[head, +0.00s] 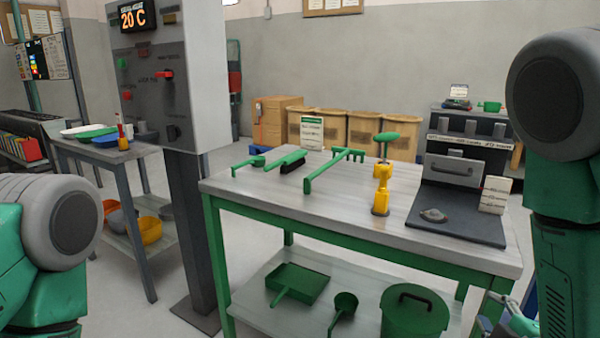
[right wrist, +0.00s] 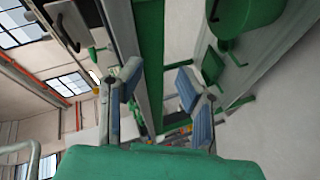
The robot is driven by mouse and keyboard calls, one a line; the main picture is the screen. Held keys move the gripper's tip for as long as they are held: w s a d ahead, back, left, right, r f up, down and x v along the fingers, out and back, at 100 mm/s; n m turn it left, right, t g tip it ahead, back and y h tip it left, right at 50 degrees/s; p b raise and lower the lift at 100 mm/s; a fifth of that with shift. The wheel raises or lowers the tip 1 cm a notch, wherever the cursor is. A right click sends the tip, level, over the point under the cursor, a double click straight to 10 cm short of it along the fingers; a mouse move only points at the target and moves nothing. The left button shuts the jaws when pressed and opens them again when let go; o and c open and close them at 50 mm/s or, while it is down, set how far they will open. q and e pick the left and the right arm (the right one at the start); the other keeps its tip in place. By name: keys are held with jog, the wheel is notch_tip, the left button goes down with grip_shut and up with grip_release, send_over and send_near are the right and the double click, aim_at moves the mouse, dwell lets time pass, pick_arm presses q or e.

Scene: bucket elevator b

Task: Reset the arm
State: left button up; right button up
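My right arm (head: 555,200) hangs down along the right edge of the head view, green with a dark grey joint cap. My right gripper (head: 503,318) shows in part at the bottom right, low beside the table's right end. In the right wrist view my right gripper (right wrist: 158,86) has its two blue-grey padded fingers spread apart with nothing between them. My left arm (head: 45,250) shows only as a grey and green joint at the left edge. My left gripper is out of view.
A green-framed table (head: 330,215) stands ahead, with green tools, a yellow-handled tool (head: 381,190) and a dark machine (head: 455,190) on top. Its lower shelf holds a green bucket (head: 413,318). A control panel (head: 170,75) stands left. In the right wrist view, the table's green frame (right wrist: 150,50) is close to the fingers.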

jog(key=s+a+f+m+g+y, duration=0.1)
jog(key=s+f+m+g, duration=0.1)
jog(key=s+f+g, duration=0.3)
jog(key=s+a+f+m+g, duration=0.1)
jog(key=s+a+f+m, duration=0.15)
jog(key=f, duration=0.55)
jog(key=s+a+f+m+g+p, duration=0.1)
jog(key=s+f+m+g, duration=0.2)
jog(key=s, duration=0.6)
jog(key=s+a+f+m+g+y, duration=0.1)
jog(key=s+a+f+m+g, duration=0.1)
jog(key=s+f+m+g, duration=0.2)
jog(key=s+f, duration=0.2)
jog(key=s, duration=0.2)
jog(key=shift+s+a+f+g+y+p, duration=0.3)
jog(key=shift+s+g+p, duration=0.1)
